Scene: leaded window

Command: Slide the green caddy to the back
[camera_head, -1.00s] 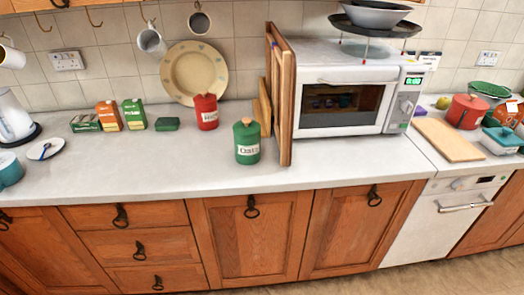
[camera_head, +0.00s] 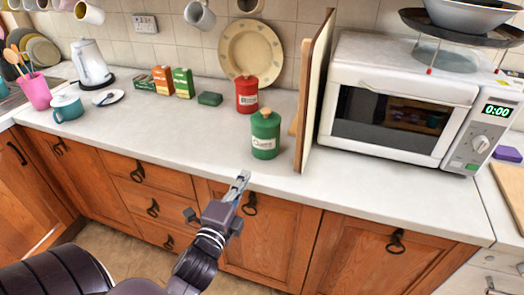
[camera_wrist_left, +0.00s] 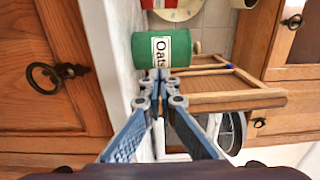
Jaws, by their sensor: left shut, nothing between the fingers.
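The green caddy (camera_head: 265,136), a canister with a wooden knob and an "Oats" label, stands upright on the counter. It is in front of and slightly right of the red canister (camera_head: 247,97). In the left wrist view the green caddy (camera_wrist_left: 150,48) appears sideways, just beyond my fingertips. My left gripper (camera_head: 241,179) is shut and empty, near the counter's front edge, on the near side of the caddy. Its closed fingertips (camera_wrist_left: 158,75) point at the caddy; whether they touch it I cannot tell. My right gripper is in no view.
Upright wooden boards (camera_head: 314,90) stand close to the right of the caddy, beside the microwave (camera_head: 400,105). A plate (camera_head: 251,50) leans on the back wall. The counter (camera_head: 185,128) is clear left of the caddy.

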